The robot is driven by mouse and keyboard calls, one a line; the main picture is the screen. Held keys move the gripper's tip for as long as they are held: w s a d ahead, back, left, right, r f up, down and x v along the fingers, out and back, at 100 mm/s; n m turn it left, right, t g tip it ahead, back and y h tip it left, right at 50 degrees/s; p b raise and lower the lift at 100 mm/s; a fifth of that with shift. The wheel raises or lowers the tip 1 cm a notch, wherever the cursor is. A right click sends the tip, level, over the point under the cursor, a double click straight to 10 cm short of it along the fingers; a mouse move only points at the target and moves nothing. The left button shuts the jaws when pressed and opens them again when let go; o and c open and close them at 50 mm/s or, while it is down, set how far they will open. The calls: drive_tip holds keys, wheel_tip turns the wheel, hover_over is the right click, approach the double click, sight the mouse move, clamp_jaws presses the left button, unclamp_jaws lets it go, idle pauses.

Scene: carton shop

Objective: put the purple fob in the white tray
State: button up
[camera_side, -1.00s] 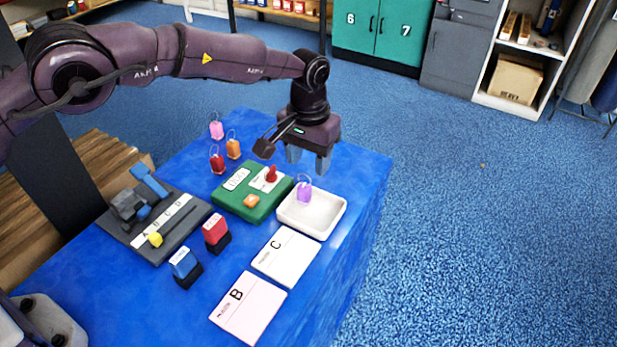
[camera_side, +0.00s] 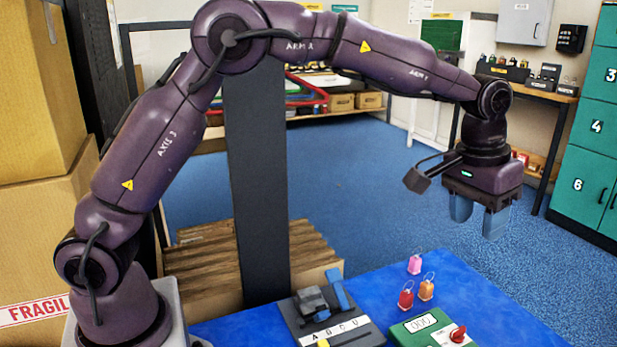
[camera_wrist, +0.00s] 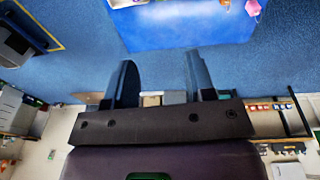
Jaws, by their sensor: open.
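My gripper (camera_side: 482,212) is raised above the far part of the blue table, its two fingers pointing down, apart and empty. In the wrist view the fingers (camera_wrist: 158,85) are also wide apart with nothing between them. The purple fob is out of view in both current frames. In the side view the white tray lies outside the picture. In the wrist view a thin white edge (camera_wrist: 127,2) at the top may be the tray, cut off by the frame, so its inside is hidden.
A pink fob (camera_side: 415,265), an orange fob (camera_side: 426,290) and a red fob (camera_side: 406,299) stand on the blue table (camera_side: 375,287). Near them are a green board (camera_side: 408,337) with a red knob and a grey lettered fixture (camera_side: 358,325). Space around my gripper is clear.

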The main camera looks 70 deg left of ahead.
drive_tip(key=s+a+r+t, duration=0.1)
drive_tip(key=s+a+r, duration=0.25)
drive_tip(key=s, duration=0.35)
drive_tip(key=s+a+r+t, duration=0.1)
drive_tip(key=s+a+r, duration=0.25)
drive_tip(key=s, duration=0.35)
drive_tip(key=s+a+r+t, duration=0.1)
drive_tip(key=s+a+r, duration=0.1)
drive_tip(key=s+a, duration=0.35)
drive_tip(key=s+f+t, duration=0.1)
drive_tip(key=s+f, duration=0.2)
drive_tip(key=s, duration=0.6)
drive_tip(key=shift+s+y, duration=0.3)
